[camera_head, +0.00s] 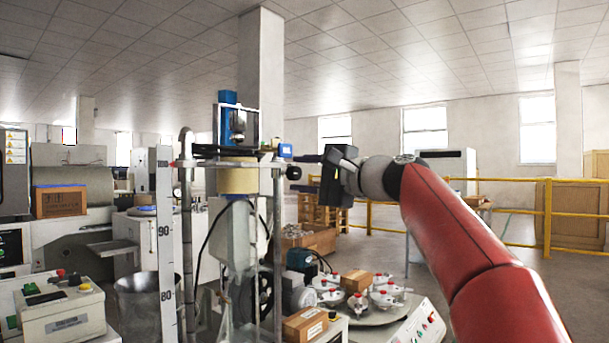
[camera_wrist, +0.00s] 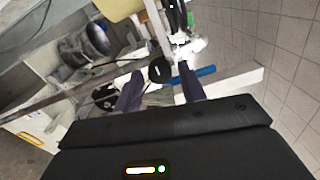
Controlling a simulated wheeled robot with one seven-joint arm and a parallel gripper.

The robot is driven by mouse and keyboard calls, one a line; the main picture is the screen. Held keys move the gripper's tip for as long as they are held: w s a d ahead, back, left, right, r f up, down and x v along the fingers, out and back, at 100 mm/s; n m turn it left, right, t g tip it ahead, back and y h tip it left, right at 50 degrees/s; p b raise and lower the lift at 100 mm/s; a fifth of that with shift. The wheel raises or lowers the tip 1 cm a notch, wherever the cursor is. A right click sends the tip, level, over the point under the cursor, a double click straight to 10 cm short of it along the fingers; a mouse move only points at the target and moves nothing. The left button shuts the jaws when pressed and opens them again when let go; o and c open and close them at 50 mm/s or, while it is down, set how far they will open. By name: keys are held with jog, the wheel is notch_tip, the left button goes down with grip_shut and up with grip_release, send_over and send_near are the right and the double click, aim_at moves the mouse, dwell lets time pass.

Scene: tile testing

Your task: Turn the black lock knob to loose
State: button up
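The black lock knob (camera_head: 293,173) is a small round knob on the right side of the test rig, beside a vertical metal post. It also shows in the wrist view (camera_wrist: 160,71) as a dark disc between my two fingertips, with a gap on each side. My gripper (camera_head: 303,172) comes from the right with its fingers pointing left at the knob. In the wrist view my gripper (camera_wrist: 161,68) is open and empty. I cannot tell how deep the knob sits between the tips. The knob's turn position is not readable.
The rig has a white scale (camera_head: 166,245) on its left and a blue motor (camera_head: 231,117) on top. A small blue box (camera_head: 285,150) sits just above the knob. A round table (camera_head: 385,312) with several white-and-red pieces stands below. Yellow railing (camera_head: 480,180) runs behind.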

jog(key=shift+o, duration=0.5)
jog(key=shift+d, duration=0.1)
jog(key=shift+s+d+f, duration=0.1)
jog(key=shift+s+d, duration=0.1)
jog(key=b+v, duration=0.2)
jog(key=v, duration=0.5)
jog(key=s+f+n+g+h+p, duration=0.2)
jog(key=s+f+h, duration=0.5)
jog(key=f, duration=0.8)
jog(key=s+d+f+n+g+h+p, duration=0.1)
jog(key=s+d+f, duration=0.4)
jog(key=s+f, duration=0.6)
jog(key=s+d+f+n+g+h, duration=0.2)
jog(key=s+d+f+n+h, duration=0.3)
jog(key=s+f, duration=0.6)
notch_tip(320, 180, down, 5)
jog(key=shift+s+n+g+h+p, duration=0.2)
jog(key=shift+n+g+h+p, duration=0.2)
jog(key=shift+n+h, duration=0.25)
